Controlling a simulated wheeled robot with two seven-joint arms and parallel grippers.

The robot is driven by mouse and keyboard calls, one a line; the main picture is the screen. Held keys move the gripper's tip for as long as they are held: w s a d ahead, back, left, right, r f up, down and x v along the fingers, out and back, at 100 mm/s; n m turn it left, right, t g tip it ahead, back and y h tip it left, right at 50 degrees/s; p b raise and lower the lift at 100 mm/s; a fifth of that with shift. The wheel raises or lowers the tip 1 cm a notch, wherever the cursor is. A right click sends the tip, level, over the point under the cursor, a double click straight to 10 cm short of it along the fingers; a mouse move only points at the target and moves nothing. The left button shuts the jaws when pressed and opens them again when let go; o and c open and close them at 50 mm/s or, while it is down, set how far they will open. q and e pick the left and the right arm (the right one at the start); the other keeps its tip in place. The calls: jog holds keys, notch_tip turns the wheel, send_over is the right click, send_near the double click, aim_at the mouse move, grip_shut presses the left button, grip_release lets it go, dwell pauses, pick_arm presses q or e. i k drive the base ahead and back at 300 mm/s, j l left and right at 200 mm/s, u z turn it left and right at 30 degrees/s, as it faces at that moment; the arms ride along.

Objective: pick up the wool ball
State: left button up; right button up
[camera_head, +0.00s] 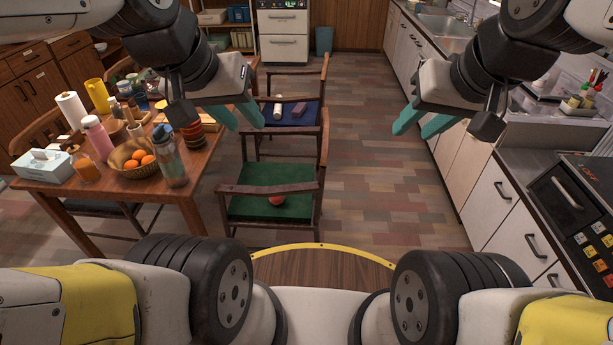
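A small red ball (277,200), likely the wool ball, rests on the green seat of the nearer wooden chair (243,207). It lies below the chair's top rail, which may hide part of it. My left gripper (246,124) is raised in the upper left of the head view, with its teal fingers apart and nothing between them. My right gripper (412,133) is raised at the upper right, its teal fingers also apart and empty. Both are well away from the ball.
The dining table (190,191) at left holds a fruit basket (118,172), a clear bottle (170,160), a tissue box (42,166) and several other items. A second chair (310,123) with a blue seat stands behind. Counters line the right; floor between is clear.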

aim_at(275, 201)
jog(key=u, duration=0.5)
jog(key=i+l+u, duration=0.2)
jog(key=i+u, duration=0.15)
jog(key=i+l+u, duration=0.3)
jog(key=i, duration=0.15)
